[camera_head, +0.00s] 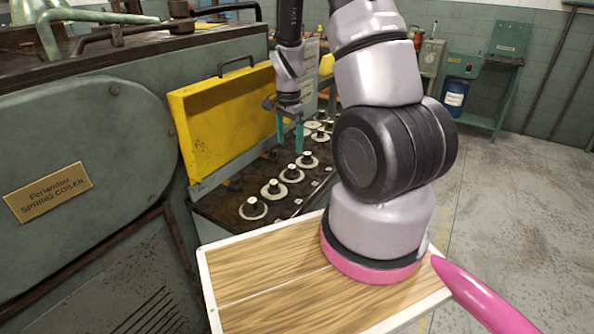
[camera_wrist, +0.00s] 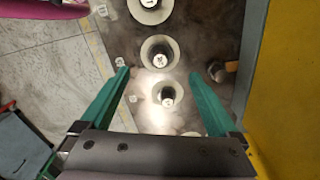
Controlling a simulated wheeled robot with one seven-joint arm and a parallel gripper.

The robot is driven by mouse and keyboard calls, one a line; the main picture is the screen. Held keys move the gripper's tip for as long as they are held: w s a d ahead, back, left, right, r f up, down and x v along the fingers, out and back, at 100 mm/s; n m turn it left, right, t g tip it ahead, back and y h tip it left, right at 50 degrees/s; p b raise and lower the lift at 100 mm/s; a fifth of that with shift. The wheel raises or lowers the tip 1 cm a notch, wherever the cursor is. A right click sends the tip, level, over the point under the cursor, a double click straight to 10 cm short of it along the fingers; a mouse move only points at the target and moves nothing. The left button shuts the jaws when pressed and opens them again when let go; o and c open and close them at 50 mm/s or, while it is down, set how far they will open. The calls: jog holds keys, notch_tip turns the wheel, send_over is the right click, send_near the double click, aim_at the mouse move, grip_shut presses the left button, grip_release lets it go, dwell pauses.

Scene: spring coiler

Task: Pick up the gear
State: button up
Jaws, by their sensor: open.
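Several pale round gears with dark hubs, such as this near gear (camera_head: 246,213), sit in a row on the dark machine deck. I cannot tell which one is meant. My gripper (camera_head: 290,146) points down over the row with its green fingers apart and nothing held. In the wrist view the open fingers (camera_wrist: 158,73) flank a small gear (camera_wrist: 158,91) and a larger gear (camera_wrist: 148,52) near the fingertip line. Another gear (camera_wrist: 140,14) is at the top edge. The fingers appear above the deck, touching no gear.
A raised yellow panel (camera_head: 222,118) stands close to the left of my gripper, and also shows at the right in the wrist view (camera_wrist: 292,90). The green spring coiler (camera_head: 75,140) fills the left. A wooden-topped tray (camera_head: 255,285) lies in front. The floor at right is clear.

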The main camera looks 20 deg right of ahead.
aim_at(292, 166)
notch_tip(292, 166, down, 5)
jog(key=shift+d+f, duration=0.1)
jog(key=shift+f, duration=0.1)
jog(key=f, duration=0.5)
jog(key=shift+w+d, duration=0.25)
jog(key=shift+d, duration=0.05)
grip_shut()
